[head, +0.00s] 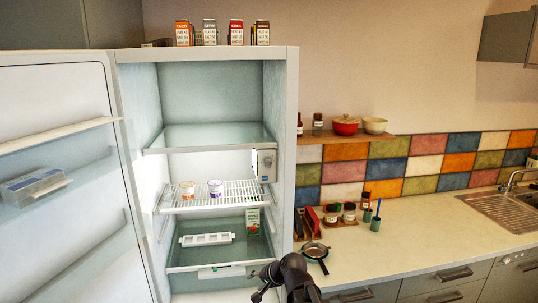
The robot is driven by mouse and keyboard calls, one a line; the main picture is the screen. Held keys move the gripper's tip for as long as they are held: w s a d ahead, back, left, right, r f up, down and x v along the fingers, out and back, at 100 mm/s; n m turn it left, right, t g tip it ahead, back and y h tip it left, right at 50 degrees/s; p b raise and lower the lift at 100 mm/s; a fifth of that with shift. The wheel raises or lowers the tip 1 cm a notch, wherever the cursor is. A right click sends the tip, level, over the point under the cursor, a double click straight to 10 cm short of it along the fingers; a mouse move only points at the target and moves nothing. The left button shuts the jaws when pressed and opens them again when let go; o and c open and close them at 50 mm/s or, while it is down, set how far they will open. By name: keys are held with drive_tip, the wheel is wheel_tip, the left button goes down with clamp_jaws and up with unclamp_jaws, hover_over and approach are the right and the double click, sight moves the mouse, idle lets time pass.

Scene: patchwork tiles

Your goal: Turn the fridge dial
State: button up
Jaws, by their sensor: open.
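The fridge (291,120) stands open, with its door swung out to the left. A pale control box with the fridge dial (265,165) is on the inner right wall, just above the right end of the wire shelf. The dial is small here and its setting cannot be read. My gripper (260,284) is at the bottom of the view, low in front of the fridge's right side. It is open, dark and partly cut off by the frame edge. It is well below the dial and apart from it.
Two small tubs (201,188) stand on the wire shelf (235,196) near the dial. Below are a white tray (206,239) and a green carton (252,222). A pan (314,251) is on the counter (400,245) beside my arm. The upper fridge space is empty.

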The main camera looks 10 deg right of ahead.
drive_tip(key=w+d+r+m+t+p, duration=0.1)
drive_tip(key=w+r+m+t+p, duration=0.2)
drive_tip(key=w+r+m, duration=0.4)
drive_tip(key=w+d+r+m+t+p, duration=0.1)
drive_tip(key=w+r+m+t+p, duration=0.3)
drive_tip(key=r, duration=0.4)
drive_tip(key=w+d+r+m+t+p, duration=0.1)
drive_tip(key=w+r+m+t+p, duration=0.15)
drive_tip(key=r+m, duration=0.45)
drive_tip(key=m+t+h+p, duration=0.25)
drive_tip(key=m+h, duration=0.35)
drive_tip(key=m, duration=0.5)
approach(269, 163)
drive_tip(key=s, duration=0.3)
drive_tip(key=shift+s+r+p, duration=0.1)
drive_tip(key=shift+r+p, duration=0.05)
drive_tip(key=shift+p, duration=0.15)
drive_tip(key=shift+a, duration=0.1)
drive_tip(key=w, duration=1.3)
drive_tip(key=shift+w, duration=0.4)
clamp_jaws()
